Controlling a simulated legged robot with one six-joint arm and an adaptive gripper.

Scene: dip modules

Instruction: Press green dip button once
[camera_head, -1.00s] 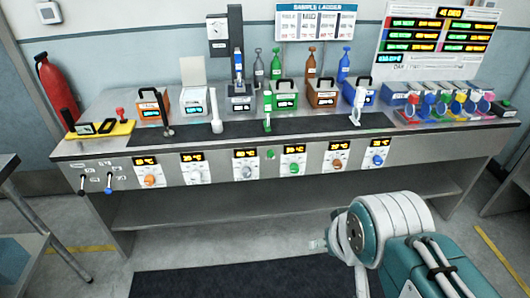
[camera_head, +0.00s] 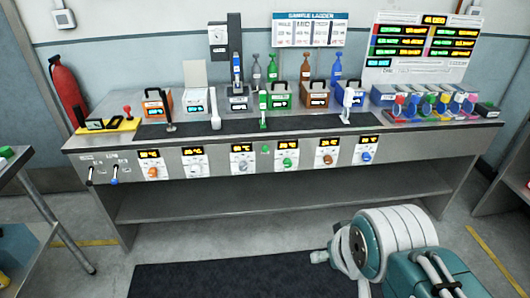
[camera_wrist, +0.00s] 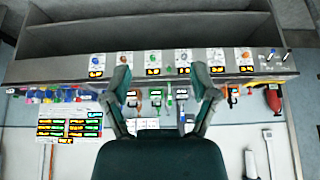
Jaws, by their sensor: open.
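A small round green button (camera_head: 265,149) sits on the front panel of the metal counter (camera_head: 400,150), just left of a larger green knob (camera_head: 287,161) under an orange display. A green-handled lever (camera_head: 263,110) stands on the counter's dark strip above them. I cannot tell from the pictures which green part is called the dip button. My gripper (camera_wrist: 161,78) shows in the wrist view with two fingers spread apart and nothing between them. The counter appears upside down beyond it, and the gripper is well apart from the panel.
Other knobs line the panel, including a blue knob (camera_head: 366,156) and an orange knob (camera_head: 153,172). Coloured modules and bottles stand on the counter. A side table (camera_head: 22,165) is at the left. Open floor with a dark mat (camera_head: 220,277) lies before the counter.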

